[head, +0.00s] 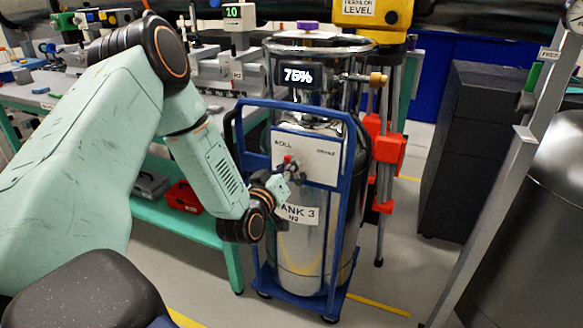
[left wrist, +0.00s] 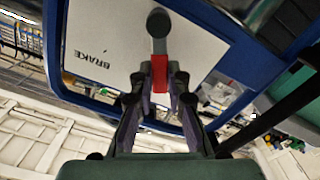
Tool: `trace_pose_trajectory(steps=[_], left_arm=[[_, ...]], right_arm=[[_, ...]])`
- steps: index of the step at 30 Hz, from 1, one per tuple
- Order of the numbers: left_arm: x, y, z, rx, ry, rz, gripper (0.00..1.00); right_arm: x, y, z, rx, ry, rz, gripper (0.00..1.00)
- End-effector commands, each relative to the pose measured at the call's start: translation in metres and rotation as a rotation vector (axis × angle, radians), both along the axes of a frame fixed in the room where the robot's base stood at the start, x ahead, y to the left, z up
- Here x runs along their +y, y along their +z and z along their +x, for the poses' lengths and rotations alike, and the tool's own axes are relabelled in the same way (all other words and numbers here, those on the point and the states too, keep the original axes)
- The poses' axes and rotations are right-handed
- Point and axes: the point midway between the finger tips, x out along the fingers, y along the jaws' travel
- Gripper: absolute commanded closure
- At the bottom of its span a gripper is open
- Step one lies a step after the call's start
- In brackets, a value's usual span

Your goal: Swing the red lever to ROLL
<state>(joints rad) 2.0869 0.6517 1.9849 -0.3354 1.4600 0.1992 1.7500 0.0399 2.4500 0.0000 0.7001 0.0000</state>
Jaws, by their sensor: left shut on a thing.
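The red lever (head: 288,159) is on a white plate (head: 318,152) on the front of the blue tank cart. The plate reads ROLL at its left and a smaller, blurred word at its right. In the left wrist view, the lever (left wrist: 159,72) runs from a dark round end (left wrist: 159,23) down between my fingers. The word BRAKE shows upside down on the plate (left wrist: 105,45) there, left of the lever. My left gripper (head: 284,180) is at the plate; its fingers (left wrist: 158,92) are shut on the lever. ROLL is not visible in the wrist view. My right gripper is out of view.
The cart's blue frame (head: 243,150) surrounds a steel tank labelled TANK 3 (head: 300,250), with a 75% display (head: 298,75) above. A red and grey stand (head: 385,150) is behind right. A green-framed bench (head: 190,228) stands left; a dark cabinet (head: 470,140) stands right.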

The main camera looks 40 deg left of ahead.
Motion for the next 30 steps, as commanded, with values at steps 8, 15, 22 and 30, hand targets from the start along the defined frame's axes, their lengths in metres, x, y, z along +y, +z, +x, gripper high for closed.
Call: trace_pose_trajectory(steps=[8, 15, 22, 30], left_arm=[[0.0034, -0.0052, -0.0023, -0.015, 0.000, -0.090, 1.00], [0.0040, -0.0057, -0.0025, -0.018, -0.001, -0.111, 1.00], [0.0038, -0.0059, -0.0025, -0.018, -0.001, -0.111, 1.00], [0.0041, -0.0048, -0.0020, -0.021, -0.001, -0.109, 0.68]], right_arm=[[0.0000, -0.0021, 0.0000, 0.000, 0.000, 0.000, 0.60], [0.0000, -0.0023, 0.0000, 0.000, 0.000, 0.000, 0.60], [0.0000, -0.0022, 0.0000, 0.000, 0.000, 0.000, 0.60], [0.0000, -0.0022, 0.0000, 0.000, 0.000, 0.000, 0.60]])
